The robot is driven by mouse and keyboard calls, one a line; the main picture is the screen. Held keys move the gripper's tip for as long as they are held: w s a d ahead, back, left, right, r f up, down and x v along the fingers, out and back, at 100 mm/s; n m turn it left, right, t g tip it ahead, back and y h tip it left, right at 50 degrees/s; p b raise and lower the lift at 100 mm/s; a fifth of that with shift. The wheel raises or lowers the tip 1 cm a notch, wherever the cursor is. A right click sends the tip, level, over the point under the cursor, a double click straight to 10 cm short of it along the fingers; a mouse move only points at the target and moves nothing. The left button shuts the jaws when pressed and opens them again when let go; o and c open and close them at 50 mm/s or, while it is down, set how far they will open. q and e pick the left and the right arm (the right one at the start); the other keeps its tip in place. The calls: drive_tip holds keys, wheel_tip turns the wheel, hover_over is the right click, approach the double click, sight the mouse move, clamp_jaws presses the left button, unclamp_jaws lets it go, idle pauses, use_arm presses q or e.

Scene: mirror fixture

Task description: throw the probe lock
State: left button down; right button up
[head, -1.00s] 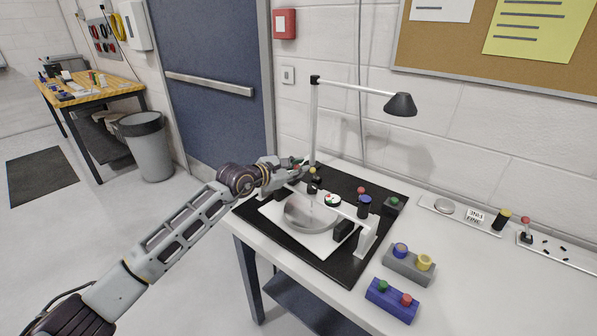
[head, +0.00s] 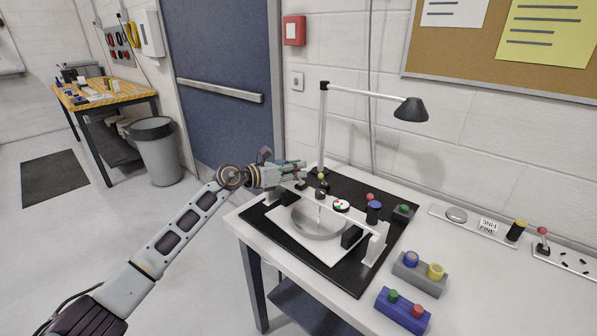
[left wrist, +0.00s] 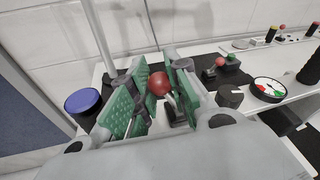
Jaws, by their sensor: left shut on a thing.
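The fixture has a round mirror disc (head: 312,222) on a white plate, under a white bridge (head: 362,221). A dial gauge (head: 341,205) sits on the bridge and also shows in the left wrist view (left wrist: 269,90). My left gripper (head: 300,172) is at the far left end of the bridge. In the left wrist view, its green-padded fingers (left wrist: 157,92) are shut around a red ball knob (left wrist: 158,86), which looks like the probe lock's lever. The lever's lower part is mostly hidden by the fingers. My right gripper is in no view.
A lamp (head: 411,109) stands behind the fixture. To the right are a red-knobbed lever (head: 370,197), a blue-topped post (head: 375,207), a grey block (head: 419,272) and a blue block (head: 402,311). A blue-topped knob (left wrist: 83,101) is left of the fingers.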

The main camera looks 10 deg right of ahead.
use_arm(q)
drive_tip(key=shift+w+a+f+n, duration=0.15)
drive_tip(key=shift+f+n, duration=0.1)
drive_tip(key=shift+n, duration=0.25)
drive_tip(key=c, duration=1.3)
unclamp_jaws()
drive_tip(key=shift+a+r, duration=0.1)
drive_tip(key=shift+a, duration=0.1)
drive_tip(key=v, duration=1.1)
drive_tip(key=shift+a, duration=0.3)
